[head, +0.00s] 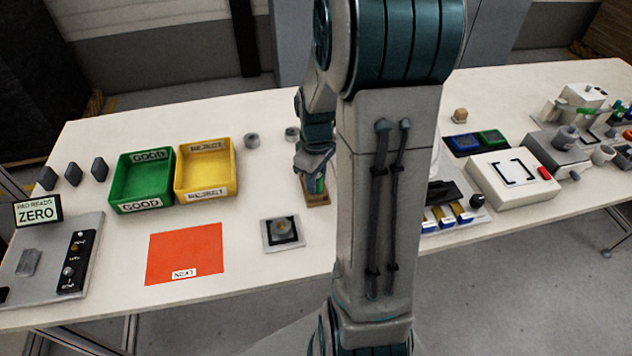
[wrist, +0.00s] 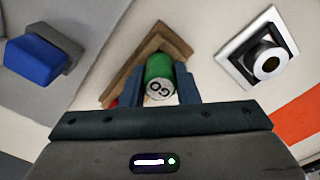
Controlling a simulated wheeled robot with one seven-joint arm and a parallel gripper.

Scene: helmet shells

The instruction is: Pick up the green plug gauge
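The green plug gauge (wrist: 159,72) shows in the wrist view with its pale end, marked "GO", facing the camera. It is at a brown wooden block (wrist: 125,82); how deep it sits in the block is hidden. My gripper (wrist: 161,88) has one dark blue finger on each side of the gauge, both close against it with no clear gap. In the head view, the gauge (head: 316,186) is a small green patch between the fingers of my gripper (head: 314,178), low over the wooden block (head: 317,200). My arm hides part of the table here.
A square plate with a ring-shaped part (head: 283,232) lies left of the block. Green (head: 143,204) and yellow (head: 207,190) bins and an orange mat (head: 187,250) are further left. A white box (head: 512,178) and blue-fronted blocks are right of my arm.

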